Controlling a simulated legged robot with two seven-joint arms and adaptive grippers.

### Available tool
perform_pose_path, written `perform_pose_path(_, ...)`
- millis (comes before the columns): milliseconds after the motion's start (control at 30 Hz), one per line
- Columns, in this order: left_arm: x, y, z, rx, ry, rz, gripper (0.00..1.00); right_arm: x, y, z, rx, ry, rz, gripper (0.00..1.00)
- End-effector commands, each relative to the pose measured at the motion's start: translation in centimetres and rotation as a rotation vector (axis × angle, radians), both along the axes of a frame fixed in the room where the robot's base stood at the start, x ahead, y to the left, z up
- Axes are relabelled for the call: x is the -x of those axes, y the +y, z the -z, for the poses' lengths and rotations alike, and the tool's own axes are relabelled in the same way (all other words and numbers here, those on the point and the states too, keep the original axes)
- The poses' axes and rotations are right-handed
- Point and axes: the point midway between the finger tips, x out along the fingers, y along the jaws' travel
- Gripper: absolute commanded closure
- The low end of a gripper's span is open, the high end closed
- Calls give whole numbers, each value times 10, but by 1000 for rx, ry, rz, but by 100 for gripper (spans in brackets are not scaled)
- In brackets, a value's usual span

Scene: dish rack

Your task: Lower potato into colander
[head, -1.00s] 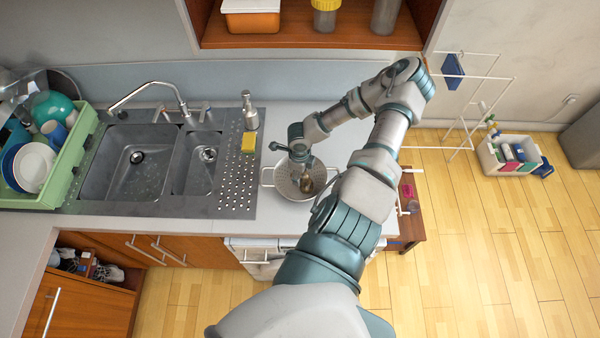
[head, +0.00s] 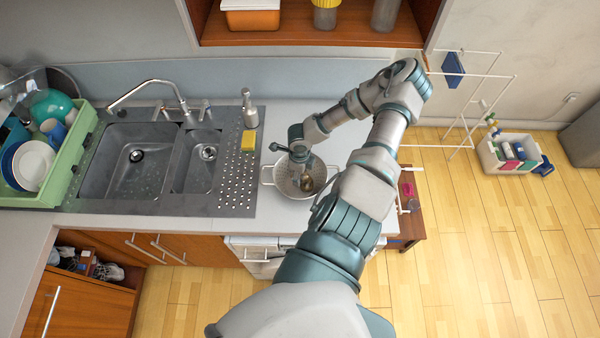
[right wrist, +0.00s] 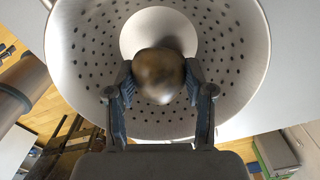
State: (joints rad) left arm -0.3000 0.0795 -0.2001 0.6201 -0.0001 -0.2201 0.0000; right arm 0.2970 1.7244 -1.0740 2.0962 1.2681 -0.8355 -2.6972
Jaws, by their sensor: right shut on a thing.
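The potato (right wrist: 158,75) is a brown, rounded lump between the two fingers of my right gripper (right wrist: 160,85) in the right wrist view. The fingers are shut on it from both sides. The colander (right wrist: 88,60) is a grey metal bowl with rows of holes, directly beyond the potato. In the head view the colander (head: 270,181) stands on the counter right of the sink, and my right gripper (head: 306,183) reaches down into its opening. I cannot tell whether the potato touches the colander's bottom. My left gripper is not in view.
A yellow sponge (head: 248,140) and a soap dispenser (head: 250,112) stand left of the colander, beside the double sink (head: 125,175). A green dish rack (head: 72,160) with plates is at the far left. Bare counter (head: 290,120) lies behind the colander.

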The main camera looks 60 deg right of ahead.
Motion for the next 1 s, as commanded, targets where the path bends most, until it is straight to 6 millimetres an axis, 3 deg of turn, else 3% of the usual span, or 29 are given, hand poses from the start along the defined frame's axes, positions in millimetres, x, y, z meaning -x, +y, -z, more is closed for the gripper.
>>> perform_pose_path(933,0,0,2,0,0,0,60,0,0,11,0,0,0,84)
perform_pose_path(967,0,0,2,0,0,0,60,0,0,11,0,0,0,40)
perform_pose_path(1000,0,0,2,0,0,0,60,0,0,11,0,0,0,30)
